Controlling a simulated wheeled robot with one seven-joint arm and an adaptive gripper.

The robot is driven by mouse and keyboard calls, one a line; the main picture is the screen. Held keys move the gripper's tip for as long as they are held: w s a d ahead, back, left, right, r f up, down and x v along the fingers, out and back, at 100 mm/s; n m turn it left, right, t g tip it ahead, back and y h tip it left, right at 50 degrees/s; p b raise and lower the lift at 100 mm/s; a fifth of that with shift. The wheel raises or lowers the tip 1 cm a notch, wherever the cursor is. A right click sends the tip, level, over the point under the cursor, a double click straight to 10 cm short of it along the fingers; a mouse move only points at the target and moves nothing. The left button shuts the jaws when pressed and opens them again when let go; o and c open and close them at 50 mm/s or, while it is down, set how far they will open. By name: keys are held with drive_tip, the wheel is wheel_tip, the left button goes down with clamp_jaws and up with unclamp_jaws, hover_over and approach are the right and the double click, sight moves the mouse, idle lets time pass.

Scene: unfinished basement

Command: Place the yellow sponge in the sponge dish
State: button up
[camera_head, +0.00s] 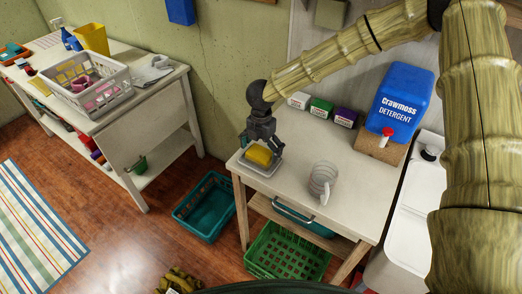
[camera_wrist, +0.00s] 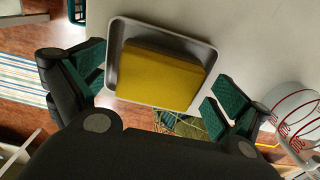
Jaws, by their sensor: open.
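The yellow sponge (camera_head: 258,155) lies over the pale grey sponge dish (camera_head: 271,168) at the left end of the small table. In the wrist view the sponge (camera_wrist: 155,75) sits inside the rim of the dish (camera_wrist: 180,33), turned slightly against it; whether it rests flat on the bottom is hard to tell. My gripper (camera_head: 261,140) is directly above the dish. In the wrist view my gripper (camera_wrist: 155,95) has its green-padded fingers spread wide, one on each side of the sponge, with visible gaps and no contact.
A clear measuring cup (camera_head: 322,181) stands to the right of the dish. A blue detergent jug (camera_head: 400,97) on a wooden stand and several small boxes (camera_head: 321,107) are at the back. A teal basket (camera_head: 205,205) and a green crate (camera_head: 287,252) are on the floor.

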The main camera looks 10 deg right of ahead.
sight(261, 150)
wheel_tip(261, 150, up, 12)
drive_tip(key=b, duration=0.2)
drive_tip(key=shift+f, duration=0.15)
idle(0.5)
